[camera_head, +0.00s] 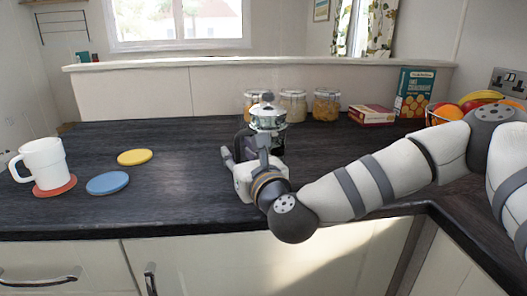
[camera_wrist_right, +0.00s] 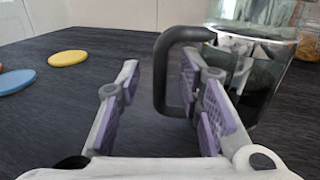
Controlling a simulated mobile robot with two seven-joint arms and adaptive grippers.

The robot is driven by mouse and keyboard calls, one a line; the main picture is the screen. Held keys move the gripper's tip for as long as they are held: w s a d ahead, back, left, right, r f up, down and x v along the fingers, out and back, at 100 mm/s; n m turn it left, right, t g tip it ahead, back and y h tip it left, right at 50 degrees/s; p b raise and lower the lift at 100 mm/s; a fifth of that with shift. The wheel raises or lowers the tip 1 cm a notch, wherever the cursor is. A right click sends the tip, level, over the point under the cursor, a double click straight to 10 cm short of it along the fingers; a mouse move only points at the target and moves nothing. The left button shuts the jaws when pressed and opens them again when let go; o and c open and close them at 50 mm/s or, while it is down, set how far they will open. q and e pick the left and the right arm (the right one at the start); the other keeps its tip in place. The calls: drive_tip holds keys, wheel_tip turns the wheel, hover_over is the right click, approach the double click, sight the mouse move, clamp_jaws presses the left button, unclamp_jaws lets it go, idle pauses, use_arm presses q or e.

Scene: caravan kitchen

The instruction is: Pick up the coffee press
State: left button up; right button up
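The coffee press (camera_head: 268,118) stands upright on the dark counter, with a metal lid and knob. Its lower part is mostly hidden behind my right gripper and wrist in the head view. In the right wrist view, its glass body (camera_wrist_right: 262,65) is at the upper right and its black handle (camera_wrist_right: 161,75) points left. My right gripper (camera_wrist_right: 160,68) is open, with one finger left of the handle's upright bar and the other to its right, in front of the handle's opening. I see no clear contact. The right gripper also shows in the head view (camera_head: 240,155). My left gripper is not in view.
A white mug (camera_head: 42,160) stands on a red coaster (camera_head: 55,188) at left, near blue (camera_head: 107,183) and yellow (camera_head: 135,157) coasters. Behind the press are several jars (camera_head: 293,104), then boxes (camera_head: 372,114) and a fruit bowl (camera_head: 445,112) at right. The left-middle counter is clear.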

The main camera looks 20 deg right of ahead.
clamp_jaws()
drive_tip(key=shift+r, duration=0.2)
idle(0.3)
